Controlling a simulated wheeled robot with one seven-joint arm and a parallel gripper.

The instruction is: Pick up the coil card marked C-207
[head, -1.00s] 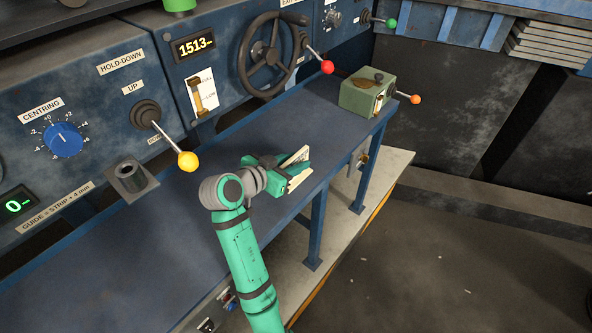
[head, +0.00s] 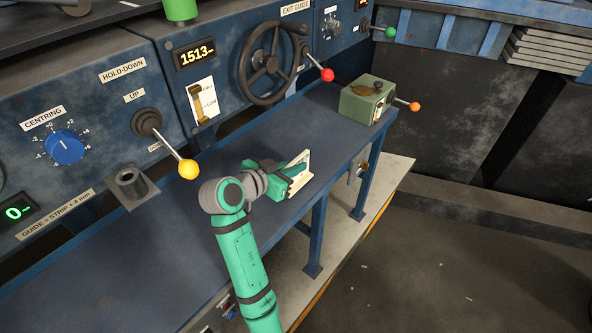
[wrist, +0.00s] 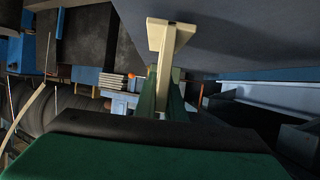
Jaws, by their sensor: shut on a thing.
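A cream, thin-edged card (head: 306,160) is between the fingers of my gripper (head: 291,174), near the front edge of the blue bench. My gripper is shut on it. In the wrist view, the cream card (wrist: 172,40) shows nearly end-on as a T-shaped piece, with the green fingers of my gripper (wrist: 163,92) on either side of its stem. Its marking cannot be read in either view, so I cannot tell whether it says C-207. I cannot tell whether it touches the bench.
The blue bench (head: 190,235) is clear around my gripper. A green box (head: 360,108) with an orange-knobbed lever stands at its far right end. A yellow-knobbed lever (head: 188,169) and a dark socket (head: 128,182) are left of my arm. A handwheel (head: 267,65) is behind.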

